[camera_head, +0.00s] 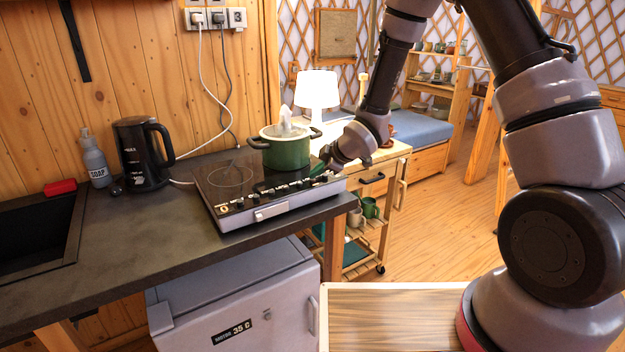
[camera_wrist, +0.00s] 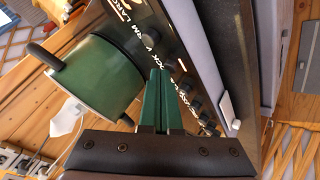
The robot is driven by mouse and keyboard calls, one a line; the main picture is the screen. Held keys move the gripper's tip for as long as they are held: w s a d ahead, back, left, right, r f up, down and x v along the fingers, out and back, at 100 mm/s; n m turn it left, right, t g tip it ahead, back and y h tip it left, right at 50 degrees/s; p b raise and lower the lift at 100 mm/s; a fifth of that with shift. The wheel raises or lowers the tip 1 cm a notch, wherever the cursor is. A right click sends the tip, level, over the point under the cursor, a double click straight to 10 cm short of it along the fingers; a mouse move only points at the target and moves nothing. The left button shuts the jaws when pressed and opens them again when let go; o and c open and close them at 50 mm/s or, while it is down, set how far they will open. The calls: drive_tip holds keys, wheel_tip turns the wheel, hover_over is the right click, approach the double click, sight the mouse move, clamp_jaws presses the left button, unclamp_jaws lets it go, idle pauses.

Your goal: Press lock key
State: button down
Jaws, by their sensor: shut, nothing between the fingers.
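A black two-burner cooktop (camera_head: 238,204) lies on the dark counter, with a row of small knobs or keys and white lettering along its front edge. In the wrist view the cooktop's control strip (camera_wrist: 187,82) runs diagonally, with several dark round knobs. The lock key cannot be told apart from the others. My gripper (camera_head: 322,168) is over the right end of the cooktop, beside the pot. In the wrist view its green fingers (camera_wrist: 161,75) are shut and empty, pointing at the control strip; I cannot tell if they touch it.
A green pot (camera_head: 286,150) with black handles stands on the right burner, close to my gripper; it fills the left of the wrist view (camera_wrist: 95,80). A black kettle (camera_head: 143,153) and soap bottle (camera_head: 95,160) stand left. A lamp (camera_head: 317,92) is behind.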

sight(316, 183)
drive_tip(key=shift+r, duration=0.85)
drive_tip(key=shift+r, duration=2.5)
